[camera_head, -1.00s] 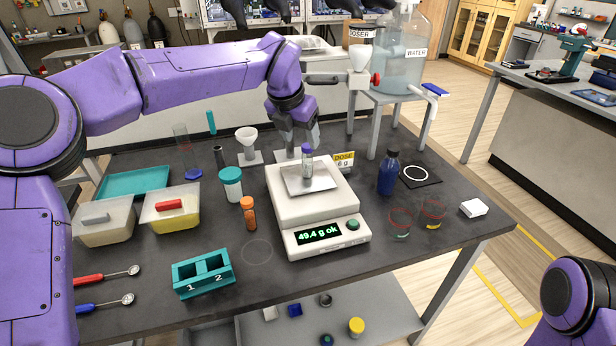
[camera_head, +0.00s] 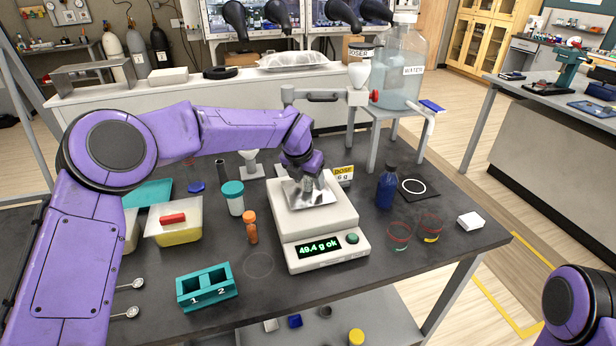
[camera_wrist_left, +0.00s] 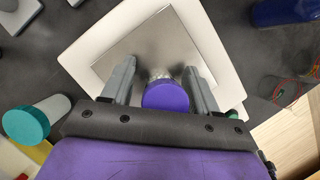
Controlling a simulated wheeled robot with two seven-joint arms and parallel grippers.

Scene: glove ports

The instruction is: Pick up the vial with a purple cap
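The vial with a purple cap (camera_wrist_left: 166,96) stands on the metal pan of the white scale (camera_head: 318,220). In the left wrist view it sits between the two fingers of my left gripper (camera_wrist_left: 160,85), with a narrow gap visible on each side. In the head view my left gripper (camera_head: 309,190) reaches down over the pan and hides the vial. The scale reads 49.4 g ok. My right gripper is not in view.
A white bottle with a teal cap (camera_head: 233,198) and an orange bottle (camera_head: 250,228) stand left of the scale. A blue bottle (camera_head: 386,187) stands to its right. A teal two-slot rack (camera_head: 206,287) is at the front. The doser stand (camera_head: 352,97) is behind.

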